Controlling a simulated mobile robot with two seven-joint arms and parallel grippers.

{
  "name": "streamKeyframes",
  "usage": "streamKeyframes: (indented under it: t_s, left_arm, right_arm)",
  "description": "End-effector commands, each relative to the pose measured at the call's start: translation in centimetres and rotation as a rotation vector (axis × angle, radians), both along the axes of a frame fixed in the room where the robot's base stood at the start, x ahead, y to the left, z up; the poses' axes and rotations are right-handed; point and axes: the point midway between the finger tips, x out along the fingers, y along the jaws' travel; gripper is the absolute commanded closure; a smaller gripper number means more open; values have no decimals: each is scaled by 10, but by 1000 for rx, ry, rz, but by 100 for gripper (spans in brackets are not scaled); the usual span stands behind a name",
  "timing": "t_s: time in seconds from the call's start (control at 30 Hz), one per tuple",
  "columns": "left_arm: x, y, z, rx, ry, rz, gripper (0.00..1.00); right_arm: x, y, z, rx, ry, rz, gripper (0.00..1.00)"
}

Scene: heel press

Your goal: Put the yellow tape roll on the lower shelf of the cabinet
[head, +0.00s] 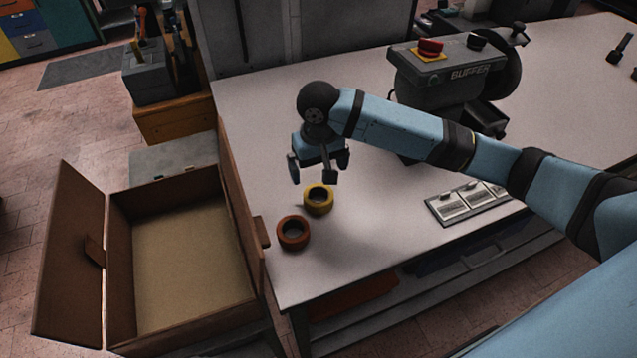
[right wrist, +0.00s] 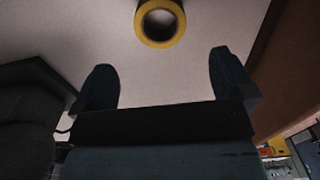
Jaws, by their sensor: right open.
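The yellow tape roll (head: 319,209) lies flat on the white table near its left end. My right gripper (head: 314,173) is open and empty, just behind and above the roll, pointing down. In the right wrist view the yellow roll (right wrist: 160,44) shows ahead of the two spread fingers (right wrist: 163,82), apart from them and not between them. The brown cabinet (head: 120,290) stands left of the table with its doors swung open. A beige surface (head: 190,262) shows inside it; I cannot tell which shelf level this is. My left gripper is not in view.
An orange-red tape roll (head: 293,246) lies close to the yellow one, nearer the table's front edge. The cabinet's right door (head: 240,205) stands along the table's left edge. A buffer machine (head: 450,75) and a panel with cards (head: 468,202) are to the right.

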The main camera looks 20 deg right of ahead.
Motion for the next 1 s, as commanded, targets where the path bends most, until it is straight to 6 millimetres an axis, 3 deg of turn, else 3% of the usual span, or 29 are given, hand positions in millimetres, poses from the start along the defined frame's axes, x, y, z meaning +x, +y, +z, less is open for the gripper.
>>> streamKeyframes:
  t_s: [0.1, 0.23, 0.47, 0.7, 0.9, 1.0]
  left_arm:
    - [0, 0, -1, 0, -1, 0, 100]
    - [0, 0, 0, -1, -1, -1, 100]
    - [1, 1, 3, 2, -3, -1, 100]
    - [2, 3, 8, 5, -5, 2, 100]
    - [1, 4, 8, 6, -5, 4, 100]
    - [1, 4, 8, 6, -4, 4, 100]
  right_arm:
    - [0, 0, 15, 1, -2, 1, 0]
    - [0, -2, 21, 4, -11, 8, 0]
    - [-6, -30, -2, 95, -230, 183, 0]
    - [-35, -57, -9, 202, -567, 534, 0]
    - [-60, -63, -1, 253, -728, 714, 0]
    - [-62, -61, -1, 262, -757, 744, 0]
